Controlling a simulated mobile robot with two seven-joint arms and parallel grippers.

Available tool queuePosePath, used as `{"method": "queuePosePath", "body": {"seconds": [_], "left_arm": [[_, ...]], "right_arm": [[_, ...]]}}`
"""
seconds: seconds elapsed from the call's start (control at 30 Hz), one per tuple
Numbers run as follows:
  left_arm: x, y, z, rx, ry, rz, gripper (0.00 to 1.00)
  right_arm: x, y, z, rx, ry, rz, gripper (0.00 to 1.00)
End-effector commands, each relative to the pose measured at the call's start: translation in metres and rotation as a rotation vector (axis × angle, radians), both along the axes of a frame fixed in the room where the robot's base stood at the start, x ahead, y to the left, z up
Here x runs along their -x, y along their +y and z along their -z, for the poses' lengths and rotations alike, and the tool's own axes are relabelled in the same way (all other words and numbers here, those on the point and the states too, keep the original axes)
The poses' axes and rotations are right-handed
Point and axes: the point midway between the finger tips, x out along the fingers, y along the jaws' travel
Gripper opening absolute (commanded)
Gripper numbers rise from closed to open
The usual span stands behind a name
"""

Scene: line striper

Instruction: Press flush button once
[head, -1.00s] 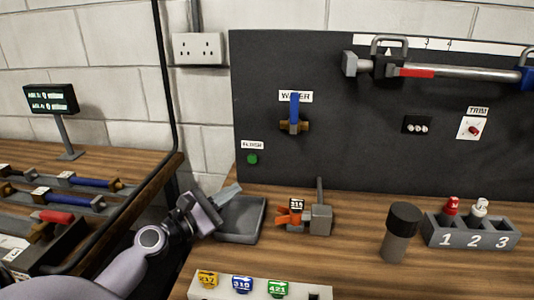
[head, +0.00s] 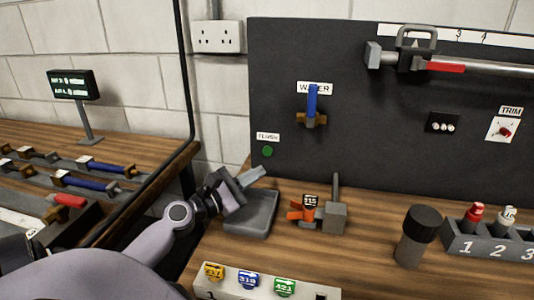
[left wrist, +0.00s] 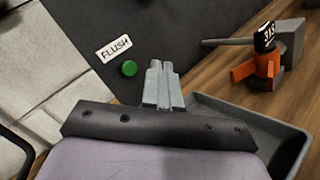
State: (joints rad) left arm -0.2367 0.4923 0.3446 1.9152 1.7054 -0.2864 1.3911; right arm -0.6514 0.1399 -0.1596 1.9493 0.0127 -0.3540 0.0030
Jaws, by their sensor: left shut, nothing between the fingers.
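The green flush button (head: 267,151) is on the dark panel's lower left, under a white FLUSH label (head: 267,137). It also shows in the left wrist view (left wrist: 129,68), left of my fingertips, with its label (left wrist: 114,47) above it. My left gripper (head: 255,175) is shut and empty. It is above the grey tray, below the button in the head view and apart from it. The closed fingers (left wrist: 160,84) point toward the panel in the left wrist view. My right gripper is not in view.
The grey tray (head: 262,222) lies under my left gripper. An orange tagged piece (head: 303,212) and a grey block with a lever (head: 334,217) stand right of it. The blue-handled WATER valve (head: 312,104) is on the panel above. A dark-capped cylinder (head: 416,238) stands further right.

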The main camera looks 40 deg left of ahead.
Motion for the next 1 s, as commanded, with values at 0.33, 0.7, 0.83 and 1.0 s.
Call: {"method": "queuePosePath", "body": {"seconds": [0.33, 0.7, 0.83, 1.0], "left_arm": [[-0.043, 0.024, 0.001, 0.0, -0.002, -0.001, 0.0], [-0.059, 0.032, 0.0, -0.001, 0.0, 0.001, 0.0], [-0.059, 0.032, 0.0, -0.001, 0.0, 0.001, 0.0], [-0.059, 0.032, 0.0, -0.001, 0.0, 0.0, 0.0]], "right_arm": [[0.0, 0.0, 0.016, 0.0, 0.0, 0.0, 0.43], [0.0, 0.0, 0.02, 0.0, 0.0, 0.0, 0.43], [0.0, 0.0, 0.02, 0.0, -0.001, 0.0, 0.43], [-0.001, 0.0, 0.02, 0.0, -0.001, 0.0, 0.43]]}}
